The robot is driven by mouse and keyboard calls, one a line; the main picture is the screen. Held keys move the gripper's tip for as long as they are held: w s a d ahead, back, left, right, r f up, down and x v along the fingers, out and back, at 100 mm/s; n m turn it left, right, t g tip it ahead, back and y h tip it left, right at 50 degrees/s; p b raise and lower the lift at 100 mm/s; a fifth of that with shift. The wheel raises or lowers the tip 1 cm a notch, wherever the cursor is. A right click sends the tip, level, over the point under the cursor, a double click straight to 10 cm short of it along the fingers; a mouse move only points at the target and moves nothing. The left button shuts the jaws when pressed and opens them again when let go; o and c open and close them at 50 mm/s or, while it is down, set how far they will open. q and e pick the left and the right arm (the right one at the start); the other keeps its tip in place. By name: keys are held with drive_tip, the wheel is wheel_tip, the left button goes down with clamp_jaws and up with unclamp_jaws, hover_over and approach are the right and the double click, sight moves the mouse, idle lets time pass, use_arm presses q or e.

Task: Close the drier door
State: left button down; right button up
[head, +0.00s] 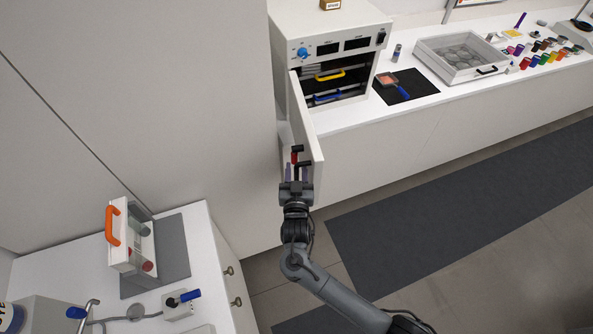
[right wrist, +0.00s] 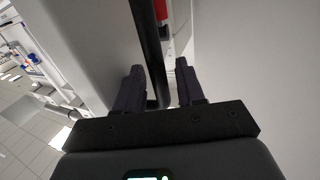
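The drier (head: 335,50) is a white box on the back counter with a blue knob, dark displays and an open front. Its white door (head: 305,115) stands swung wide open toward me, hinged at the drier's left side. A black handle bar (right wrist: 150,50) with a red part (right wrist: 161,10) beside it shows in the right wrist view. My right gripper (head: 297,172) is at the door's free end, on its left face. In the right wrist view its fingers (right wrist: 158,85) are apart, with the bar between them, close to the left finger. My left gripper is not in view.
Yellow- and blue-handled trays (head: 330,75) sit inside the drier. A tall grey-white panel (head: 205,120) stands close left of the door. A black mat with a pan (head: 388,80), a glass-topped box (head: 460,58) and colourful jars stand to the right.

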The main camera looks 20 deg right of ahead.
clamp_jaws()
